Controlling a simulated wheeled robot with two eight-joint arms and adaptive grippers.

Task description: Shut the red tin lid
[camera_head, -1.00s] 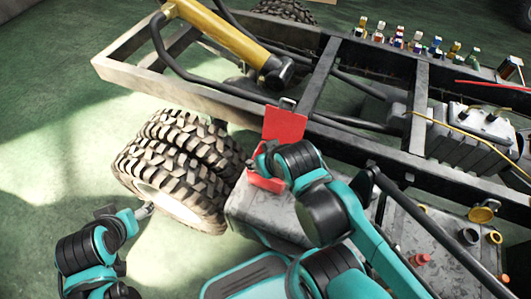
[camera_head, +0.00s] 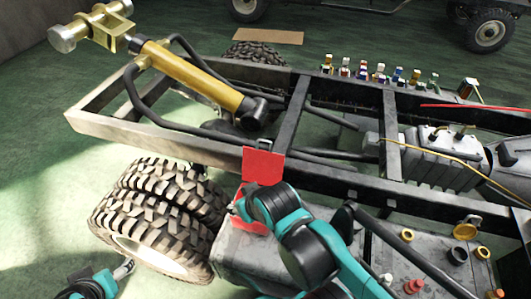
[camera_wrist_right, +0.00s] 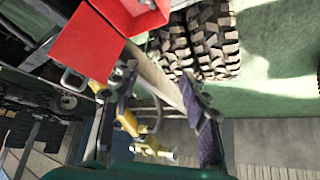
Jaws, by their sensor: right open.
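The red tin lid (camera_head: 263,165) stands raised beside the chassis rail, above the red tin (camera_head: 243,190), which my right arm partly covers. In the right wrist view the flat red lid (camera_wrist_right: 85,45) is at upper left, with the red tin (camera_wrist_right: 137,14) at the top edge. My right gripper (camera_wrist_right: 157,80) is open and empty, its left fingertip close to the lid's edge; I cannot tell whether they touch. In the head view its fingers are mostly hidden by my wrist, just below the lid. My left gripper (camera_head: 123,269) is at lower left, away from the tin; its jaw state is unclear.
The double tyre (camera_head: 160,210) stands left of the tin. The chassis rail (camera_head: 330,170) runs behind it, with a yellow cylinder (camera_head: 195,75) above. A grey metal box (camera_head: 245,255) lies under my right arm. Open green floor (camera_head: 40,180) is at left.

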